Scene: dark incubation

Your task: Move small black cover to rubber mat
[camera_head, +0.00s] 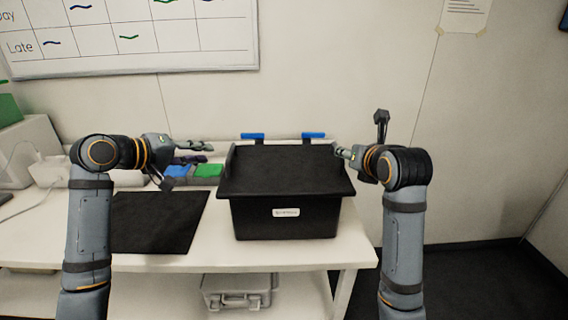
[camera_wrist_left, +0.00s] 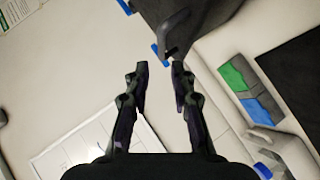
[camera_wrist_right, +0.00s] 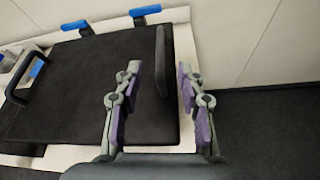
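The black cover (camera_head: 285,170) lies on top of a black box (camera_head: 285,218) with a white label. It has an upright handle on each side; the right handle (camera_wrist_right: 162,60) shows in the right wrist view and the left handle (camera_wrist_left: 176,32) in the left wrist view. The rubber mat (camera_head: 158,222) lies flat and bare on the table left of the box. My left gripper (camera_head: 188,166) is open and empty, left of the cover. My right gripper (camera_head: 364,135) is open at the cover's right side; its fingers appear on either side of the right handle, without visible grip.
Blue clips (camera_head: 252,136) stand behind the cover. A tray with blue and green blocks (camera_head: 207,170) sits behind the mat. A white device (camera_head: 30,150) is at the far left. A grey case (camera_head: 238,291) is on the lower shelf.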

